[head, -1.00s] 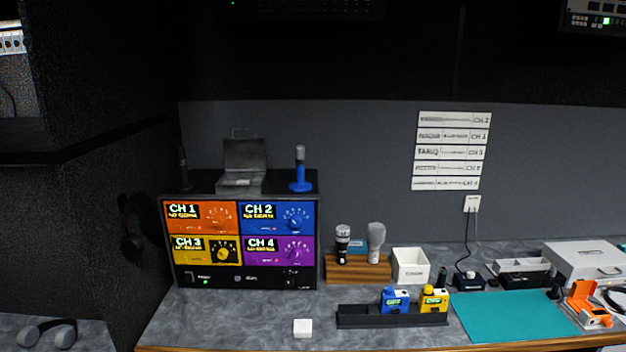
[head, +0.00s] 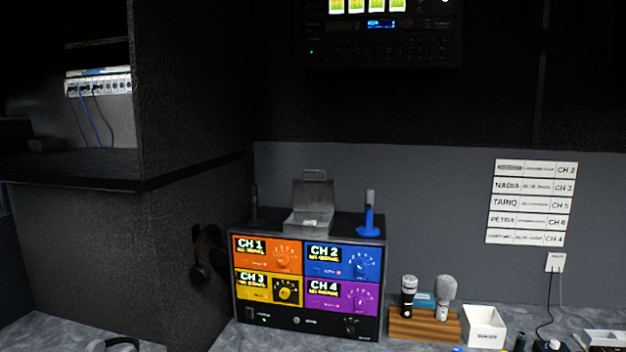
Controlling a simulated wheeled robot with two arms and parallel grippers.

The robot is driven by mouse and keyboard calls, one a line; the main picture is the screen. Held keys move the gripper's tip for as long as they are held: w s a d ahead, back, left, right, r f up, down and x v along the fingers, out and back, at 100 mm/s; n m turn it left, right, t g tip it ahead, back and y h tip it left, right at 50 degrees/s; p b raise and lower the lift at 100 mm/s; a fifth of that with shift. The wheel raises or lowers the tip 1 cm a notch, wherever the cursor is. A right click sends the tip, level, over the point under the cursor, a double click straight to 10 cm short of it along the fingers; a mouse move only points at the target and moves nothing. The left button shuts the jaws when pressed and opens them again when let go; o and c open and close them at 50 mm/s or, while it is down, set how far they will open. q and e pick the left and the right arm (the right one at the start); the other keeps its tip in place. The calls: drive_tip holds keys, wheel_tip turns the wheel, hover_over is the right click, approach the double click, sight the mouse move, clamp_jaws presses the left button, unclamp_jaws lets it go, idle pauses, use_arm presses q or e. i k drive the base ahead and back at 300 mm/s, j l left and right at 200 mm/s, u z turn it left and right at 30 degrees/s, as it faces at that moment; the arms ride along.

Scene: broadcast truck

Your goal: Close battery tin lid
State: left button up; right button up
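The battery tin (head: 308,222) is a small grey metal box on top of the black receiver rack. Its lid (head: 313,195) stands open, raised upright at the back of the tin, with a small handle at its top edge. What lies inside the tin is too small to tell. Neither of my grippers shows in the head view.
The rack (head: 310,322) has orange, blue, yellow and purple channel panels. A wooden microphone holder (head: 424,327) and white box (head: 484,328) are to its right.

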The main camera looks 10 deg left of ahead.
sight(309, 196)
drive_tip(key=i+l+u, duration=0.15)
drive_tip(key=i+u, duration=0.2)
drive_tip(key=i+l+u, duration=0.35)
drive_tip(key=k+j, duration=0.1)
